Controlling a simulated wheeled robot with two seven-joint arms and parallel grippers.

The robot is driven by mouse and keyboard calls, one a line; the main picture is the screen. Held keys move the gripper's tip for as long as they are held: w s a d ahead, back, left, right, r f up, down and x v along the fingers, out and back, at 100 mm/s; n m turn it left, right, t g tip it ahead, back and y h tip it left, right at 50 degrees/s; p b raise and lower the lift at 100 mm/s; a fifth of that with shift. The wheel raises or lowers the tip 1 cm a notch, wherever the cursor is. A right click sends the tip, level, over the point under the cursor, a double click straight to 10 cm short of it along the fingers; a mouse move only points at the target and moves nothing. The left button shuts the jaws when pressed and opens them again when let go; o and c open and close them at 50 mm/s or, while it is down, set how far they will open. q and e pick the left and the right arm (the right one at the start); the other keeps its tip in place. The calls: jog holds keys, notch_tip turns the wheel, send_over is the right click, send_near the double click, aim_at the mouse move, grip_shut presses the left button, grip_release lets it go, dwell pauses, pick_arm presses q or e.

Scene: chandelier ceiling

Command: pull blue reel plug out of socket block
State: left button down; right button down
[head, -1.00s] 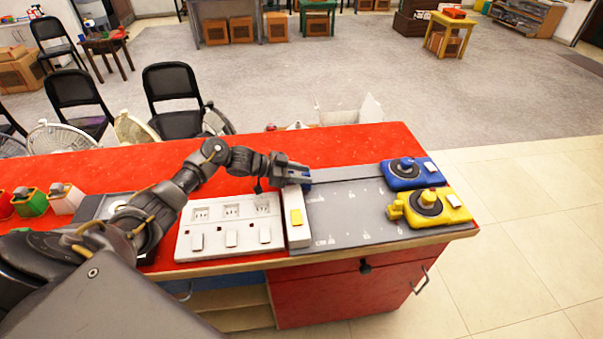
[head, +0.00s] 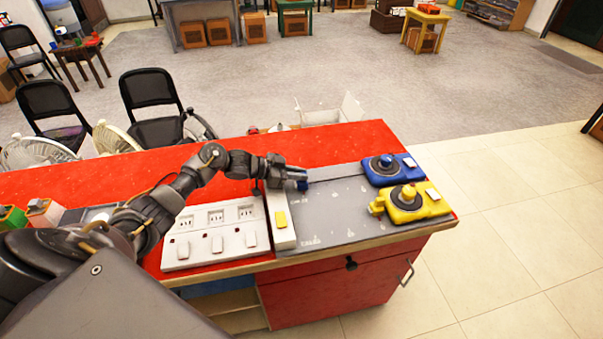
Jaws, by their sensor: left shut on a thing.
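A dark cable (head: 337,178) runs from the plug to the blue reel (head: 391,168) at the board's far right. The narrow white socket block (head: 281,223), with a yellow switch, stands along the board's left edge. The plug is just right of this block's far end and looks apart from it. The gripper hides part of that end. My right gripper is not in view.
A wide white panel (head: 216,240) with three sockets and switches lies left of the block. The red tabletop (head: 320,143) behind is clear.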

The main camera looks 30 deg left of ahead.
pick_arm(q)
jog(key=shift+s+a, duration=0.1)
jog(key=shift+a, duration=0.05)
jog(key=shift+s+a, duration=0.1)
jog(key=c, duration=1.5)
grip_release()
jog(key=shift+o, duration=0.5)
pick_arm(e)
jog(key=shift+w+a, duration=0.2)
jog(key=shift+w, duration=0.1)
